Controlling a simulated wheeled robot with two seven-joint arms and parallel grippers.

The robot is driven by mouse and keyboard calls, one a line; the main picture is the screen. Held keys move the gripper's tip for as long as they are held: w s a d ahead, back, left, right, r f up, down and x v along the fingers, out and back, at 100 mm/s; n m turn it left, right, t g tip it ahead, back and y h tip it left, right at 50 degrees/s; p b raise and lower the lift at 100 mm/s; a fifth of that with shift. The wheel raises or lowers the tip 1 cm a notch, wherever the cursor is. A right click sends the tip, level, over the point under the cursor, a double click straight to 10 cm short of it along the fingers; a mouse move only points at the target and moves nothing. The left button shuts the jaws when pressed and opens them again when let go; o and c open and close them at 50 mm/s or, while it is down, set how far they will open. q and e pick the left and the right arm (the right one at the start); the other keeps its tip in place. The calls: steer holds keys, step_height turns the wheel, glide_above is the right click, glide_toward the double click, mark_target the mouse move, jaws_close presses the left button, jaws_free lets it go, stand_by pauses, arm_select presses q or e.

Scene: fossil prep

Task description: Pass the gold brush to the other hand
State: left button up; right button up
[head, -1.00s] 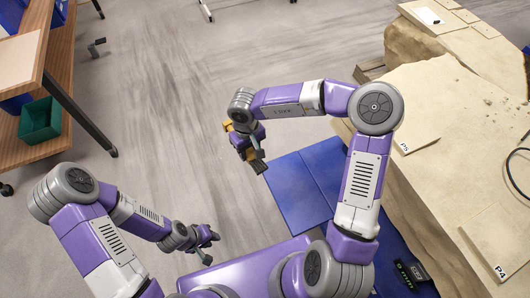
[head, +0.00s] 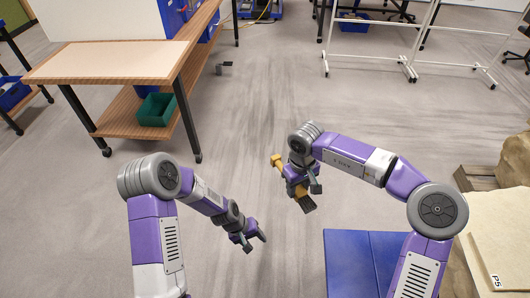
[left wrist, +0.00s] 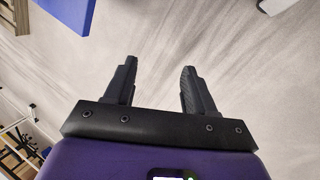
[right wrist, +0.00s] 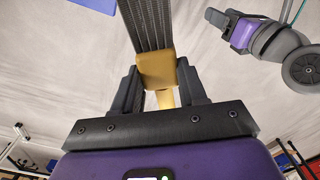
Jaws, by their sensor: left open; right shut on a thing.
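The gold brush (head: 301,191) has a yellow-gold handle and dark bristles. My right gripper (head: 297,179) is shut on it and holds it up in the air, bristles pointing down and to the right in the head view. In the right wrist view, the brush's gold body (right wrist: 157,69) sits between the fingers, with the bristles beyond. My left gripper (head: 252,236) is open and empty, left of and nearer than the brush in the head view, and apart from it. Its spread fingers show in the left wrist view (left wrist: 152,88). It also appears in the right wrist view (right wrist: 224,27).
A wooden workbench (head: 110,62) with a green bin (head: 156,109) on its lower shelf stands at the left. Blue mats (head: 365,262) lie on the floor at right, beside a sandy rock block (head: 502,245). Open grey floor surrounds the grippers.

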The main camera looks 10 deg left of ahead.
arm_select(q)
steer(key=w+r+n+h, duration=0.1)
steer(key=w+r+h, duration=0.1)
steer(key=w+r, duration=1.1)
step_height(320, 180, up, 18)
steer(key=w+h, duration=0.1)
steer(key=w, duration=0.1)
steer(key=shift+g, duration=0.3)
steer(key=x, duration=0.8)
steer(key=d+x, duration=0.1)
steer(key=x, duration=0.3)
steer(key=shift+s+a+r, duration=0.1)
steer(key=shift+s+r, duration=0.15)
steer(key=shift+r, duration=0.15)
